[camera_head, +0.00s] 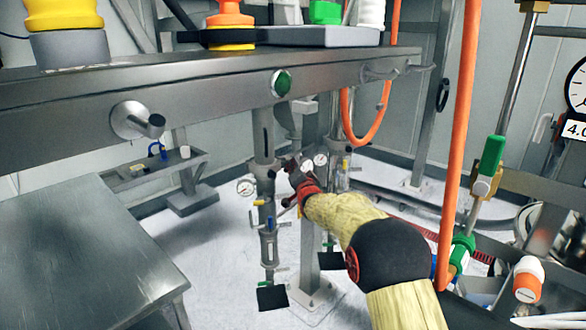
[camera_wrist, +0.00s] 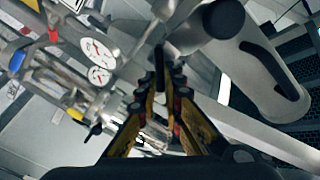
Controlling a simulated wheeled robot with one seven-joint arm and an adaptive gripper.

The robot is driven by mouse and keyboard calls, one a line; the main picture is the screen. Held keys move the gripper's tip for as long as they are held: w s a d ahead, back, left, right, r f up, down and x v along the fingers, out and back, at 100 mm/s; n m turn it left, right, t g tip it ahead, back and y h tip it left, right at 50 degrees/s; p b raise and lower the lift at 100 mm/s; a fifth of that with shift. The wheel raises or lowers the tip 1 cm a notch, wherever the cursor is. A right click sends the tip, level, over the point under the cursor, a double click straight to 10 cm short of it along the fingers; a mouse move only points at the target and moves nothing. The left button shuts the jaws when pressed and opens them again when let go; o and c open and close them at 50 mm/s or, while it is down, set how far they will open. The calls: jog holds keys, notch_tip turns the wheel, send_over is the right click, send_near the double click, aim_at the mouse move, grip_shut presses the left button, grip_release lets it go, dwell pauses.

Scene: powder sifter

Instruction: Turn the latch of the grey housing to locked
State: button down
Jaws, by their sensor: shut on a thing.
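The grey housing, an upright tube with a dark slot (camera_head: 263,150), hangs under the steel beam in the head view. What looks like the same slotted grey body fills the upper right of the wrist view (camera_wrist: 262,72). My gripper (camera_head: 292,168) is beside the tube, to its right in the head view. In the wrist view its two yellow fingers with dark pads (camera_wrist: 172,75) come close together on a thin dark piece (camera_wrist: 159,62), which seems to be the latch. The fingers and the dimness hide most of that piece, so I cannot tell its angle.
Pressure gauges (camera_wrist: 98,62) and pipework with coloured handles lie left of my fingers in the wrist view. In the head view the steel beam (camera_head: 200,95) runs above, an orange pipe (camera_head: 460,140) stands right of my arm, and a steel table (camera_head: 80,250) is at lower left.

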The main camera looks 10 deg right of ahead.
jog(key=shift+d+f+m, duration=0.1)
jog(key=shift+f+m, duration=0.1)
jog(key=shift+m, duration=1.2)
jog(key=shift+d+f+m, duration=0.1)
jog(key=shift+f+m, duration=0.05)
jog(key=shift+m, duration=1.25)
jog(key=shift+f+m, duration=0.2)
jog(key=shift+m, duration=1.2)
jog(key=c, duration=1.9)
grip_release()
jog(key=s, duration=1.2)
jog(key=shift+d, duration=0.1)
